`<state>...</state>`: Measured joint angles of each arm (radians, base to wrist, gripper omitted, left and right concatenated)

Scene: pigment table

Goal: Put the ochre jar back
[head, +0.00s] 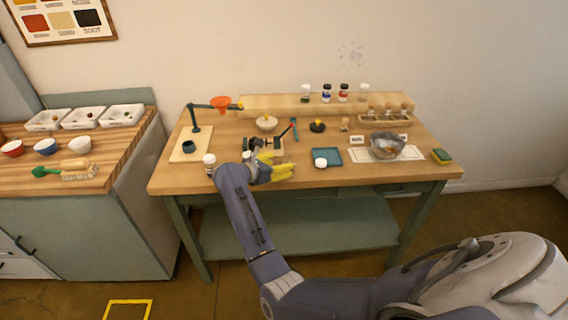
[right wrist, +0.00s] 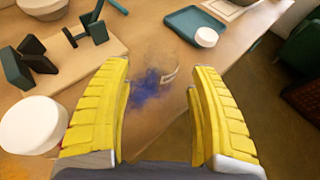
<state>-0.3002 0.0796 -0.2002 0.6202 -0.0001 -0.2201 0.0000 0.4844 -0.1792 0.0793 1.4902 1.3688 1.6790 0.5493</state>
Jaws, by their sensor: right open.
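I cannot pick out the ochre jar for certain. A white-lidded jar (head: 209,160) stands at the front left of the table; its contents are too small to tell. My right gripper (head: 275,167) is low over the table's front edge, its yellow fingers spread. In the right wrist view the open fingers (right wrist: 160,115) have a blurry, see-through patch of blue (right wrist: 150,88) with a small pale label between and beyond them; I cannot tell whether it is a jar or spilt powder. A large white round lid (right wrist: 30,125) is beside the left finger. My left gripper is not in view.
Several small jars (head: 343,93) stand on the raised back shelf (head: 275,103). A glass bowl (head: 388,147), a sponge (head: 441,156) and a funnel stand (head: 194,117) are also on the table.

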